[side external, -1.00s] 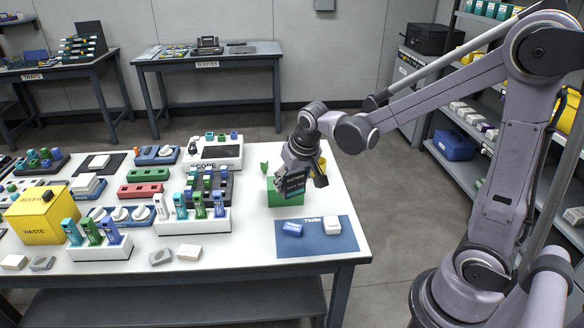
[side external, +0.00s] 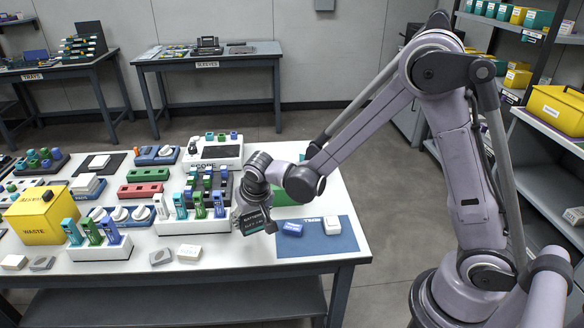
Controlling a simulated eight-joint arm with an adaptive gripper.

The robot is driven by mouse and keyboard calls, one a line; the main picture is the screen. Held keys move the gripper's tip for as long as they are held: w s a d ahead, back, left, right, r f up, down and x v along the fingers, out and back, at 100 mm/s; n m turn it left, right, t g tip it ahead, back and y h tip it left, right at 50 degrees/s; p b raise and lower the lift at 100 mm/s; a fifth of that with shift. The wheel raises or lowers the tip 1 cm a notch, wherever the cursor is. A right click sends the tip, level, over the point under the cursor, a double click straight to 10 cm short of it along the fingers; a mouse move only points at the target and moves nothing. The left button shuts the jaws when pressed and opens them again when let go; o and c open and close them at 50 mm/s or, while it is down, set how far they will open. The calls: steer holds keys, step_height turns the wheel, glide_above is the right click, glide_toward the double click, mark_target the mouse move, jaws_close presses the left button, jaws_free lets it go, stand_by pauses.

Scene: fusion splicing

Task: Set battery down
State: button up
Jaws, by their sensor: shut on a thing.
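My gripper (side external: 256,210) is pointed down over the white table, between the white rack of coloured holders and the blue mat (side external: 318,243). It is shut on a dark block with pale lettering, the battery (side external: 254,221), which is slightly tilted. The lettering is too small to read. The battery is low and close to the tabletop; I cannot tell whether it touches. A blue piece (side external: 292,229) and a white piece (side external: 332,225) lie on the mat.
The white rack (side external: 192,226) stands close on the left of my gripper. A green box (side external: 290,211) is partly hidden behind my arm. Grey and white blocks (side external: 188,252) lie near the front edge. The table front below my gripper is clear.

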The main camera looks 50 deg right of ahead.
mark_target(252, 229)
steer(key=shift+f, duration=1.95)
steer(key=shift+f, duration=0.1)
steer(key=o, duration=1.4)
steer(key=v, duration=1.2)
steer(key=shift+s+d+r+n+t+y, duration=0.3)
steer(key=shift+s+d+r+n+t, duration=0.65)
steer(key=shift+s, duration=1.45)
steer(key=shift+s+d+r+n+t+y, duration=0.1)
steer(key=shift+s+d+r+n+y, duration=0.35)
steer(key=shift+s+d+r, duration=1.45)
steer(key=shift+s+d+r+n+t+y, duration=0.15)
steer(key=shift+s+d+r+n+t, duration=0.55)
steer(key=shift+s, duration=2.15)
